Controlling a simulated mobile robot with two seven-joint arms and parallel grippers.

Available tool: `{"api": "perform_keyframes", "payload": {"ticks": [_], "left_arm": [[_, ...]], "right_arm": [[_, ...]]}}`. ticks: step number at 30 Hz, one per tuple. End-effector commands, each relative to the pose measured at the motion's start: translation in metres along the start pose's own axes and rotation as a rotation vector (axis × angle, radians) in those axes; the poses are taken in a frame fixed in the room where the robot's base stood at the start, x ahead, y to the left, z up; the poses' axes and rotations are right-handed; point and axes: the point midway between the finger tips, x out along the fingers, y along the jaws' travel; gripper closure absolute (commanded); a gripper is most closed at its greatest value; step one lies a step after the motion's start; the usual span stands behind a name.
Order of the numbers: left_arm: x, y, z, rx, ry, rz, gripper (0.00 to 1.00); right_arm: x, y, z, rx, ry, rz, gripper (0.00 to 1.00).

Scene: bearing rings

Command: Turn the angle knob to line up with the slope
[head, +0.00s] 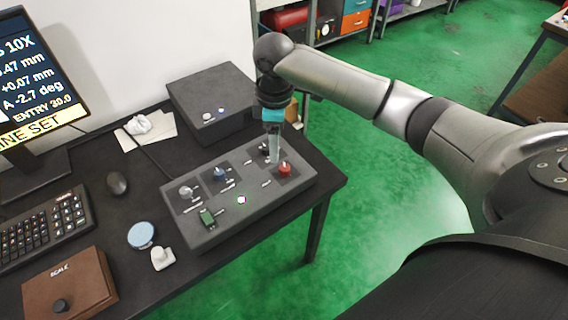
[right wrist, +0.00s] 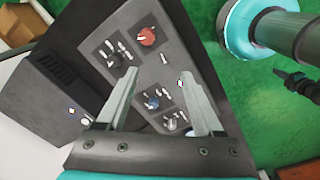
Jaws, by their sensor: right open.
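A dark control box (head: 226,221) on the desk carries a red knob (head: 285,170), a black knob (head: 264,148), a blue knob (head: 219,174) and a grey knob (head: 185,192). Their labels are too small to read, so I cannot tell which is the angle knob. My right gripper (head: 273,154) points down over the box's right part, close to the black and red knobs. In the right wrist view its open fingers (right wrist: 160,72) hold nothing; the red knob (right wrist: 147,37) and black knob (right wrist: 114,59) lie beyond the tips, the blue knob (right wrist: 151,103) between the fingers. My left gripper is out of view.
A monitor (head: 35,75) reads "A -2.7 deg" and "ENTRY 30.0". A dark box (head: 212,95) stands behind the control box. A mouse (head: 117,183), keyboard (head: 45,224), blue disc (head: 141,235) and brown scale box (head: 70,286) lie to the left.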

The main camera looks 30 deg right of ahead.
Motion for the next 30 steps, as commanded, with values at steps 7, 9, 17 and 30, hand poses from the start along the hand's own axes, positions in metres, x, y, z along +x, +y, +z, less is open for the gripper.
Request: {"api": "perform_keyframes", "payload": {"ticks": [7, 9, 17, 30], "left_arm": [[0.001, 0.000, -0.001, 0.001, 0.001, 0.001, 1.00], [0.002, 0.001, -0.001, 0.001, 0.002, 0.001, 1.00], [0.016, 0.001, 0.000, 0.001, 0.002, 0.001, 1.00], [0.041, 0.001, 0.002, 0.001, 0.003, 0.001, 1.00]], "right_arm": [[-0.024, 0.029, 0.017, 0.025, -0.023, -0.005, 0.31], [-0.020, 0.029, 0.018, 0.026, -0.024, -0.007, 0.31], [0.027, 0.028, 0.019, 0.028, -0.026, -0.008, 0.31], [0.112, 0.028, 0.020, 0.025, -0.024, -0.006, 0.31]]}}
